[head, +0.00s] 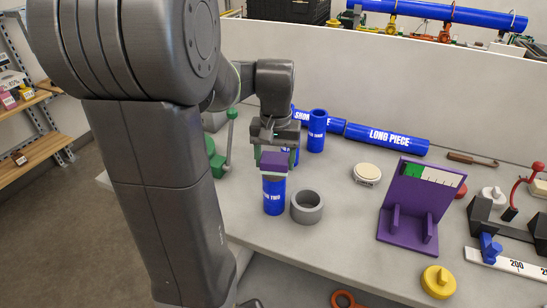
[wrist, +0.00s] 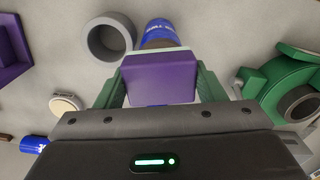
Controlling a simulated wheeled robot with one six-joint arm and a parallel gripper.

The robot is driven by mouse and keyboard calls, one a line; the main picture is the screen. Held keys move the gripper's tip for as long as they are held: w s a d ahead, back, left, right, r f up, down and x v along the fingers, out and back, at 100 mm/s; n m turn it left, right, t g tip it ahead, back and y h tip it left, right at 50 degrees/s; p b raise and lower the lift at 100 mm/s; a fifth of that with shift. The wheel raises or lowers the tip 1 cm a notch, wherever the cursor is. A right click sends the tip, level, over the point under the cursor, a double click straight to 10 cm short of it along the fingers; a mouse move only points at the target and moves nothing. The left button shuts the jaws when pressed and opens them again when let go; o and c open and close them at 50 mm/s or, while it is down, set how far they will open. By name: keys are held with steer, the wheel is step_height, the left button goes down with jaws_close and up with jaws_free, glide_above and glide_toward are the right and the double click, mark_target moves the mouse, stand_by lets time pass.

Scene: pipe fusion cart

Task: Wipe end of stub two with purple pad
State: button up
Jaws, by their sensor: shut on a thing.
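My gripper (head: 275,160) is shut on the purple pad (head: 272,173), with a green finger on either side of it. The pad is a purple block with a pale underside. In the wrist view the pad (wrist: 160,78) fills the space between the fingers of my gripper (wrist: 160,88). Stub two (head: 274,197) is a blue pipe piece standing upright directly below the pad. The pad covers its top end in the head view; I cannot tell if they touch. In the wrist view stub two (wrist: 161,28) shows beyond the pad, with part of its end visible.
A grey ring (head: 307,207) stands close right of stub two. Another blue stub (head: 317,130) stands behind, near the long blue piece (head: 386,138). A round cream-topped tin (head: 367,174), a purple stand (head: 410,205) and a yellow knob (head: 438,281) lie right. A green tool (head: 217,160) is left.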

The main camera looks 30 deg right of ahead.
steer(key=shift+w+a+f, duration=0.1)
steer(key=shift+w+a, duration=0.3)
steer(key=shift+a, duration=0.2)
steer(key=shift+w+a, duration=0.35)
steer(key=shift+a, duration=0.2)
steer(key=shift+s+d, duration=0.1)
steer(key=shift+d, duration=0.05)
steer(key=shift+s+d+p, duration=0.25)
steer(key=shift+s+d, duration=0.1)
steer(key=shift+d, duration=0.2)
steer(key=shift+s+d+p, duration=0.25)
steer(key=shift+s+d, duration=0.1)
steer(key=shift+d, duration=0.2)
steer(key=shift+a, duration=0.1)
